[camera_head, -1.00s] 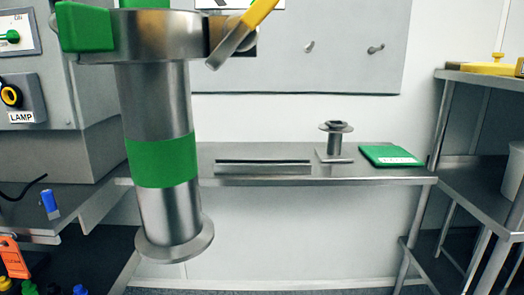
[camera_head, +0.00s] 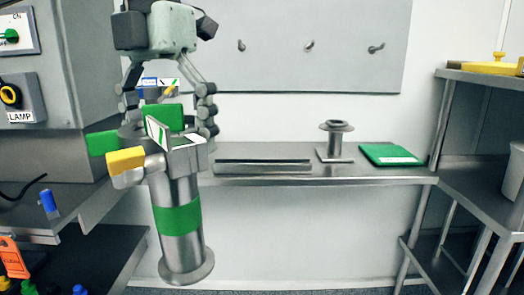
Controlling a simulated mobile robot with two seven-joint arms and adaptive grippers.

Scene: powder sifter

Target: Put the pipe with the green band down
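The pipe with the green band (camera_head: 179,214) is a steel tube at the left of the head view, upright with a slight tilt. It has a flange at its foot and a clamp with green tabs and a yellow handle (camera_head: 127,159) at its top. One gripper (camera_head: 168,112), which I take as my left, reaches down from above with its fingers on either side of the pipe's top. It appears shut on the pipe; the exact contact is partly hidden. The foot flange hangs below bench height, with no support visible under it. My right gripper is not in view.
A steel bench (camera_head: 300,180) runs along the back wall. A metal tray or bar (camera_head: 263,166), a short flanged spool (camera_head: 335,145) and a green pad (camera_head: 390,154) are on it. A grey machine (camera_head: 60,90) stands left and a steel rack (camera_head: 480,185) right.

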